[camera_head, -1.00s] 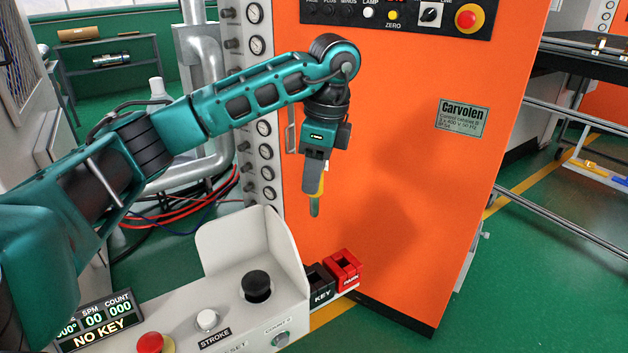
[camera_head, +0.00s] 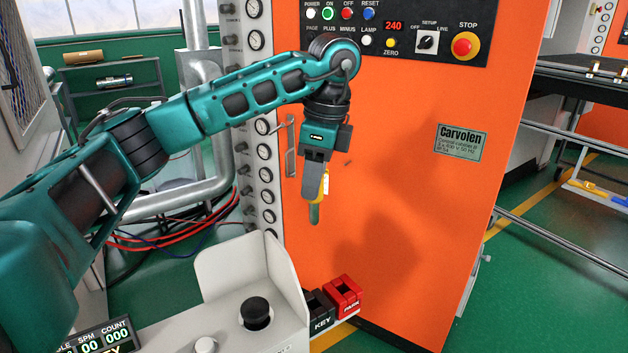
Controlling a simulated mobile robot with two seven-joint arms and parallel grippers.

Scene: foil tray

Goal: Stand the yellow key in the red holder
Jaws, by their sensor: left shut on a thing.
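My left gripper (camera_head: 314,186) hangs pointing down in front of the orange cabinet, shut on the yellow key (camera_head: 322,186). Only part of the key shows, a yellow piece beside the fingers; a green end (camera_head: 314,214) hangs straight down below them. The rest is hidden by the fingers. The red holder (camera_head: 343,290) stands below and slightly right of the gripper, with clear space between it and the key. Its front label is too small to read surely. My right gripper is not in view.
A black holder (camera_head: 318,310) marked KEY stands just left of the red one. A white console (camera_head: 215,300) with a raised guard and black knob (camera_head: 257,312) lies left of both. The orange cabinet (camera_head: 420,220) rises close behind the gripper.

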